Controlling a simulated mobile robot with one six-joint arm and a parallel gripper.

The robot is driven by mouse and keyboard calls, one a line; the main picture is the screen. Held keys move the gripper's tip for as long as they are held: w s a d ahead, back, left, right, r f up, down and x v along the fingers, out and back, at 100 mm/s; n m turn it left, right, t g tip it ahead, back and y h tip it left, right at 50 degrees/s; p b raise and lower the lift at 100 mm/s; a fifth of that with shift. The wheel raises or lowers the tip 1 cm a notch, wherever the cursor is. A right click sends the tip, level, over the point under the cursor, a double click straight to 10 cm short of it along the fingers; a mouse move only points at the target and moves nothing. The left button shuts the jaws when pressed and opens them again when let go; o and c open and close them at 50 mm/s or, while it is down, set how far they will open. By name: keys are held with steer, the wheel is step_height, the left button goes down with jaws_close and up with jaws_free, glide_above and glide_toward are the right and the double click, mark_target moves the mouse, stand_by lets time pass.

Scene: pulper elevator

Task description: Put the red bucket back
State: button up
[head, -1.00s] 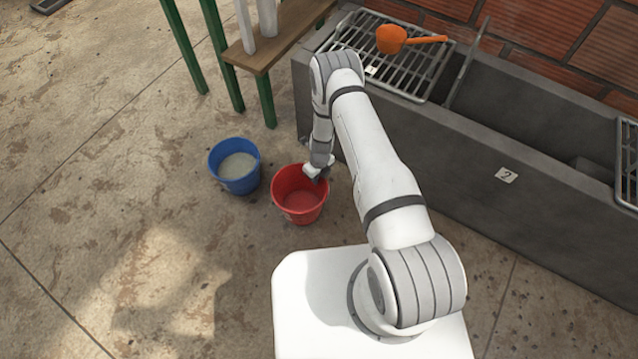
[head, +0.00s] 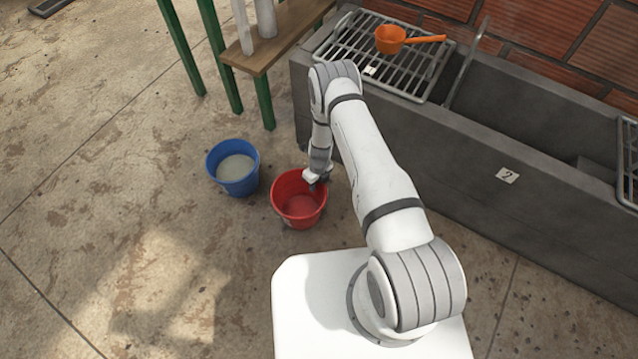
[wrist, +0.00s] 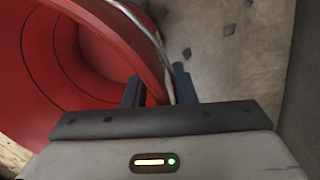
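The red bucket (head: 299,204) stands upright, beside my base and in front of the trough; I cannot tell if it touches the floor. My gripper (head: 317,178) is at its far right rim. In the wrist view the bucket's red wall (wrist: 95,50) fills the left side, with a thin metal handle along its rim. My gripper (wrist: 160,90) has one finger inside the bucket and one outside, shut on the rim. The contact point is partly hidden.
A blue bucket (head: 233,172) with pale contents stands close to the left. A grey concrete trough (head: 430,135) runs along the right, with an orange dipper (head: 391,39) on a metal rack (head: 345,45). A green-legged wooden bench (head: 275,46) stands behind. Floor at left is clear.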

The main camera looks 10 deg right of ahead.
steer(key=shift+r, duration=0.1)
steer(key=s+d+r+n+t+p, duration=0.15)
steer(key=r+n, duration=0.55)
steer(key=r, duration=1.6)
steer(key=d+r+n+g+p, duration=0.2)
steer(key=r+n, duration=0.5)
steer(key=r, duration=1.5)
steer(key=s+d+r+n+t, duration=0.1)
steer(key=s+d+r+n, duration=0.1)
steer(key=s+r+n, duration=0.5)
steer(key=s+d+r+n+t+h, duration=0.1)
steer(key=s+d+r+n, duration=0.2)
steer(key=s+r+n, duration=0.4)
steer(key=s+r, duration=0.3)
steer(key=s, duration=0.5)
steer(key=shift+s+r+n, duration=0.3)
steer(key=shift+s+r, duration=0.1)
steer(key=shift+t, duration=0.25)
